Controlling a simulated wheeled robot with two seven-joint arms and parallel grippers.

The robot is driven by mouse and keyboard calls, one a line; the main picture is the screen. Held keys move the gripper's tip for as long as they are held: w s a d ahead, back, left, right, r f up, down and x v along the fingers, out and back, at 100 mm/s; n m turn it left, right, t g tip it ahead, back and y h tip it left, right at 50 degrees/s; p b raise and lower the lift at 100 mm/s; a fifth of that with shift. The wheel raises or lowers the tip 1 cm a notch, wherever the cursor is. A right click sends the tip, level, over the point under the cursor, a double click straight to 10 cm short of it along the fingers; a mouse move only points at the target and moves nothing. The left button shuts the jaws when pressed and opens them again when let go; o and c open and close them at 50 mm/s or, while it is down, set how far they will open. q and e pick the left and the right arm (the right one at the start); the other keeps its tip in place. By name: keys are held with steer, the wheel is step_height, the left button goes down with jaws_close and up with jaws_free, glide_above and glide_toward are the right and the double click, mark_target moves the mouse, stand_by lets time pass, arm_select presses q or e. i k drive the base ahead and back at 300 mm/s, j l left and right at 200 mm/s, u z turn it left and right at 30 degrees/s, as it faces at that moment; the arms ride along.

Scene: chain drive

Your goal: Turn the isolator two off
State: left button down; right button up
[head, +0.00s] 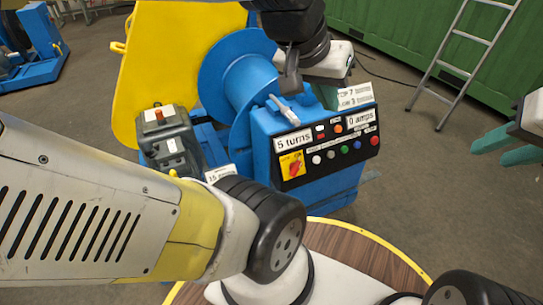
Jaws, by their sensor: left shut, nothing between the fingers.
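A red rotary switch on a yellow plate (292,165) sits at the left of the black panel on the blue machine (262,130). It looks like an isolator, but no number is readable on it. Its exact knob angle is too small to tell. My left gripper (331,95) is shut and empty above the panel's back edge, up and right of the switch and apart from it.
A grey box with a red-orange knob (160,115) stands left of the machine. A pale lever (284,110) rises from the machine's top. The panel has several coloured buttons (345,150). A yellow plate (165,60), ladder (465,62) and round wooden table (375,262) are around.

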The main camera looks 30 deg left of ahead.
mark_target(294, 167)
steer(key=k+u, duration=0.1)
steer(key=u, duration=0.75)
steer(key=j+z, duration=0.15)
steer(key=j, duration=0.55)
steer(key=k+j+z, duration=0.15)
steer(key=j, duration=0.55)
steer(key=i, duration=0.05)
